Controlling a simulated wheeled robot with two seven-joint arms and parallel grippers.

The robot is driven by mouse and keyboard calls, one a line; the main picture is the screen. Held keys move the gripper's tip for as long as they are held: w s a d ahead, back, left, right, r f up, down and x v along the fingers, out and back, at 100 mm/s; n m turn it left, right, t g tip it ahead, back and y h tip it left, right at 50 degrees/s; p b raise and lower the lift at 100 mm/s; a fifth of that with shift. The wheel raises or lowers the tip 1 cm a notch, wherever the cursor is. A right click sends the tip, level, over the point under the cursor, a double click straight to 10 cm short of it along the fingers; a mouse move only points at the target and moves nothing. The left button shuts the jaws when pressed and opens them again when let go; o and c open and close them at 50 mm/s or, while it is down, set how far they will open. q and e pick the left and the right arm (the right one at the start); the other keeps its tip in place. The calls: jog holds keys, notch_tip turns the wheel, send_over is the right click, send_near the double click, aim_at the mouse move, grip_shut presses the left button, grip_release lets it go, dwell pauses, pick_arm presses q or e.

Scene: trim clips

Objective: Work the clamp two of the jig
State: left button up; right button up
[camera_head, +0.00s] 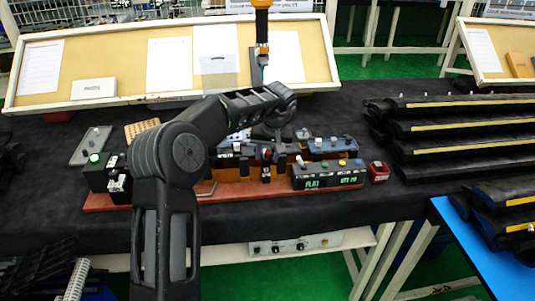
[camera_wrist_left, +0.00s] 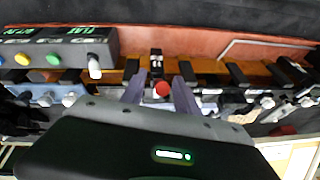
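The jig is a long reddish base (camera_head: 225,194) on the black bench, with a row of dark clamps and blocks on an orange-brown strip. A clamp with a red tip (camera_head: 267,156) stands near its middle; it also shows in the left wrist view (camera_wrist_left: 162,89). No label tells me which clamp is number two. My left gripper (camera_head: 268,136) reaches over the jig from behind, partly hidden by its arm. In the wrist view its two fingers (camera_wrist_left: 160,92) are apart, with the red tip between them; I cannot tell whether they touch it. My right gripper is out of view.
A control box (camera_head: 330,178) with green displays and coloured buttons sits at the jig's front right, beside a small red box (camera_head: 378,171). A block with a green button (camera_head: 95,160) is at the left end. Black trim strips (camera_head: 460,130) are stacked at right. A tool (camera_head: 262,30) hangs behind.

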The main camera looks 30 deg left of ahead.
pick_arm(q)
jog(key=v, duration=0.8)
jog(key=shift+b, duration=0.45)
jog(key=shift+f, duration=0.1)
